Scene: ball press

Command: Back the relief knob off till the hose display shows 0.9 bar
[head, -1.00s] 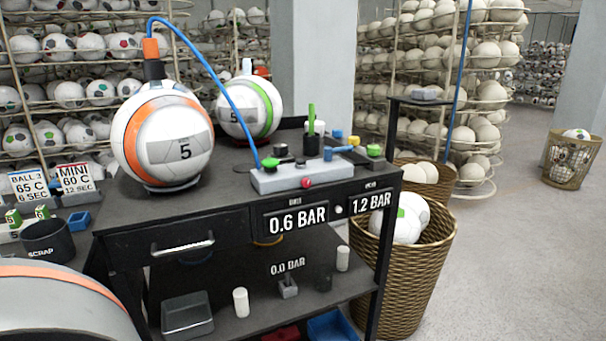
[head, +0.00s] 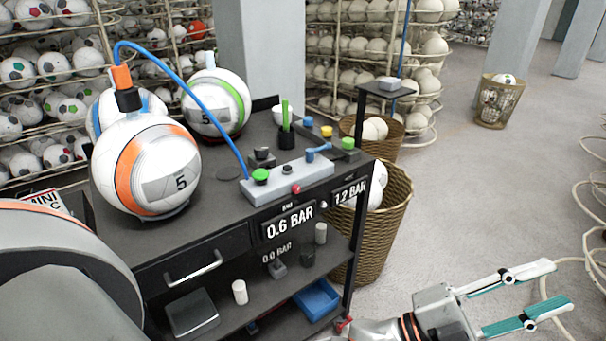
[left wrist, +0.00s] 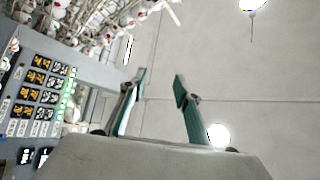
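A grey valve block (head: 288,180) lies on the black cart top. It carries a green knob (head: 260,176) at its left end, a red button (head: 295,189) in front and a blue lever (head: 318,151). I cannot tell which is the relief knob.
A blue hose (head: 185,82) runs from the orange-striped ball (head: 135,175) to the block. A wicker basket (head: 378,230) stands against the cart's right side. Floor right of the basket is clear.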

